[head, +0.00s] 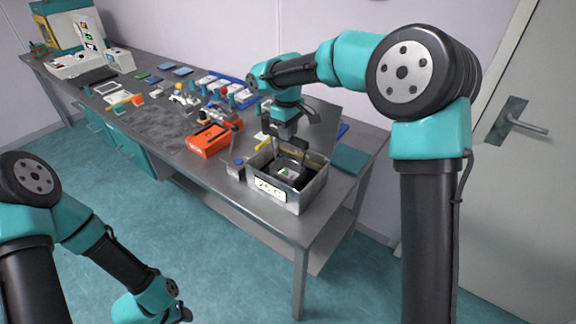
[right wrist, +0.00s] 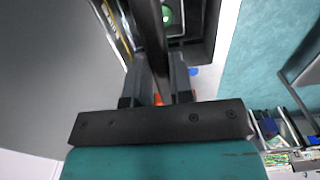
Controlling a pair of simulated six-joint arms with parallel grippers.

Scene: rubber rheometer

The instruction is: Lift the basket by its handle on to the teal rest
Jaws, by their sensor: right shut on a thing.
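The basket (head: 289,169) is a small dark frame inside the open steel bath (head: 293,198), with something green in it. My right gripper (head: 289,140) is above the bath, pointing down, shut on the basket's upright handle. In the right wrist view the dark handle (right wrist: 152,40) runs between the two fingers (right wrist: 158,88), with the bath's opening beyond. The teal rest (head: 350,158) is a flat pad on the bench just right of the bath. My left gripper (head: 182,313) is low at the bottom edge, away from the bench; its fingers do not show clearly.
The bath's raised lid (head: 318,132) stands between the bath and the teal rest's far side. An orange box (head: 208,140) and a small grey unit with a blue knob (head: 237,167) stand left of the bath. Several small items crowd the bench (head: 160,130) further left.

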